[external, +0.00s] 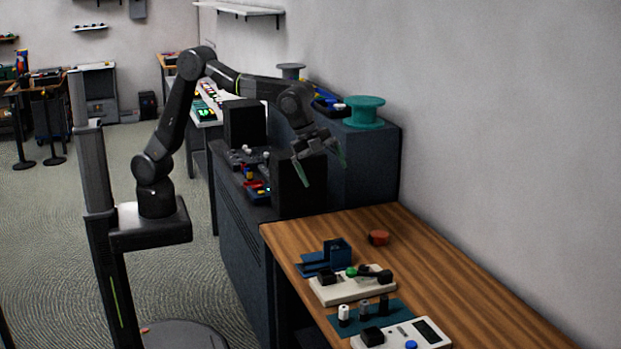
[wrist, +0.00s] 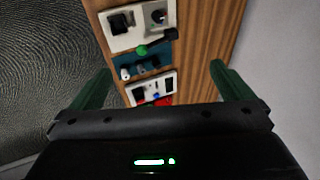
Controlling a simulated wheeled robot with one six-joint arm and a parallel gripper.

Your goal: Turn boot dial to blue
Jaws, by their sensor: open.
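My gripper (external: 322,172) is open and empty, with its green fingers well apart, above the dark cabinet behind the wooden table. In the wrist view my gripper (wrist: 161,72) frames the table from above. The panel (external: 340,293) shows in the external view with a black block, a green knob (external: 351,272) and a black lever-like part. I cannot tell which colour the dial points to. My gripper touches nothing.
A second white box (external: 432,344) with a screen and blue button stands at the table's near end. A blue mat (external: 388,318) with several small cylinders lies between. A blue holder (external: 338,252) and a red puck (external: 379,238) are behind. The table's right side is clear.

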